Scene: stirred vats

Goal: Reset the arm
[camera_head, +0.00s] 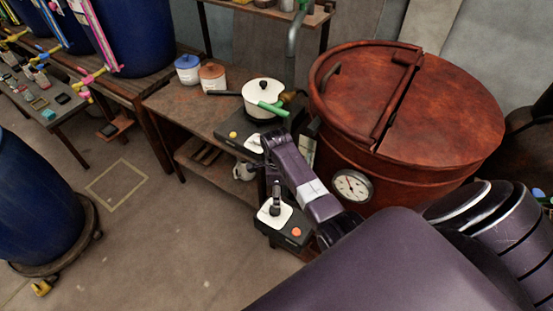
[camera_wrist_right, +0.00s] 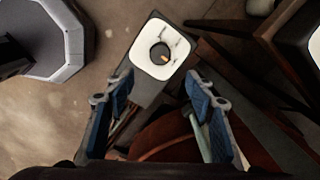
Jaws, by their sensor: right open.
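My right arm is purple and comes in from the lower right of the head view, in front of the red vat. Its gripper (camera_head: 268,160) is small and partly hidden there, near the wooden bench. In the right wrist view the right gripper (camera_wrist_right: 158,88) is open, its blue-padded fingers apart with nothing held between them. Beyond the fingertips is a white square plate (camera_wrist_right: 143,60) with a dark round centre, on a dark box. My left gripper is in neither view.
The red vat (camera_head: 430,110) with a dial gauge (camera_head: 352,186) stands close to the right arm. A white pot (camera_head: 264,92) is on the bench (camera_head: 165,102). A dark box (camera_head: 269,235) with an orange button is below. Floor at left is open; a blue barrel (camera_head: 35,205) stands there.

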